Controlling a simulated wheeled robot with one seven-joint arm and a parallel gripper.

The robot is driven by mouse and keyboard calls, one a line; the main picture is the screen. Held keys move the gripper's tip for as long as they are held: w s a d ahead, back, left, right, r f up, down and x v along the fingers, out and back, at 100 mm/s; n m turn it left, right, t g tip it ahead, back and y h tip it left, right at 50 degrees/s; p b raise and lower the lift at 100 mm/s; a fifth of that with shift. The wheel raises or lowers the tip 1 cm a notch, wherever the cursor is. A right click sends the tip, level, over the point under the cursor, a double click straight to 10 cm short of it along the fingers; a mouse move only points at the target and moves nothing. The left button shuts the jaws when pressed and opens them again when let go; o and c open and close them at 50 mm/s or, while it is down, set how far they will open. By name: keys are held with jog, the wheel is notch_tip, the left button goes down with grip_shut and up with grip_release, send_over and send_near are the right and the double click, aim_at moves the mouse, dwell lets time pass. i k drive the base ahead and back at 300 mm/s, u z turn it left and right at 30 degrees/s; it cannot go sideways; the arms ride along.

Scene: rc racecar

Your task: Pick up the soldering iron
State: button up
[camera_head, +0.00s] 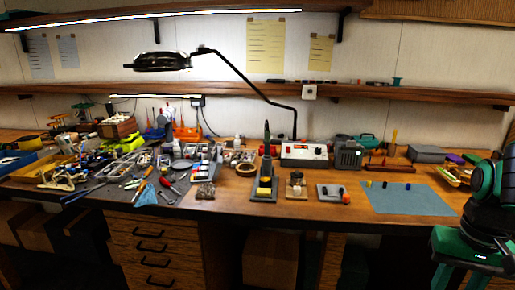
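What looks like the soldering iron (267,152) stands upright, tip end down, in a dark stand with a yellow sponge (264,190) at the front middle of the workbench. Its upper part is dark and green, and its lower end is hidden in the stand. Green and black links of my own arm show at the right edge, well apart from the iron. My gripper's fingers cannot be made out there.
A white-fronted box with knobs (304,154) and a grey device (347,156) stand behind the iron. A small jar (296,180) stands close on its right. A lamp (160,61) hangs overhead. Tools clutter the left; a blue mat (410,202) lies mostly clear at right.

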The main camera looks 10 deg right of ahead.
aim_at(266, 154)
jog(key=i, duration=0.85)
jog(key=z, duration=0.05)
